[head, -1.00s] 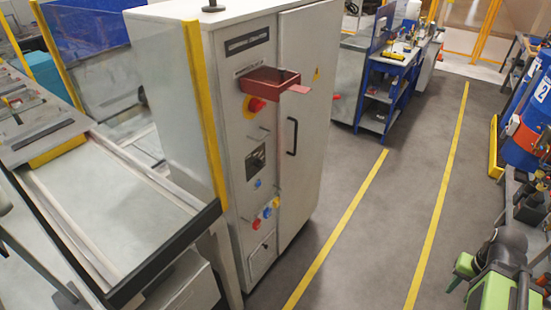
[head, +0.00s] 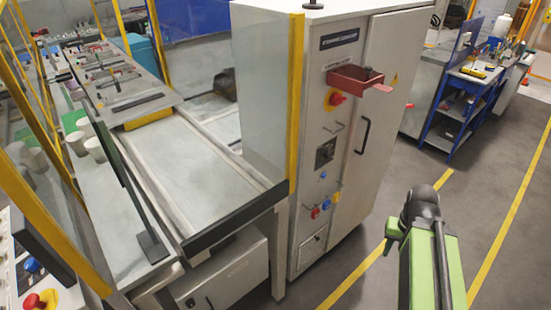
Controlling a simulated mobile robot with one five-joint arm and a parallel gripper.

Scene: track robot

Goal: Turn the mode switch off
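A grey control cabinet (head: 378,70) stands in the middle of the head view. Its narrow front panel carries a red knob on a yellow plate (head: 335,98), a dark square plate with a switch (head: 325,153), and small blue, red and yellow controls lower down. I cannot tell which of these is the mode switch, and its position is too small to read. My green and black arm (head: 430,250) rises at the lower right, apart from the cabinet. My gripper's fingers do not show.
A red open box (head: 355,78) juts out from the panel above the knob. Small handles also stick out there. A conveyor table (head: 185,175) with a glass guard adjoins on the left. Clear floor with yellow lines (head: 490,265) lies right of the cabinet. A blue workbench (head: 470,95) stands behind.

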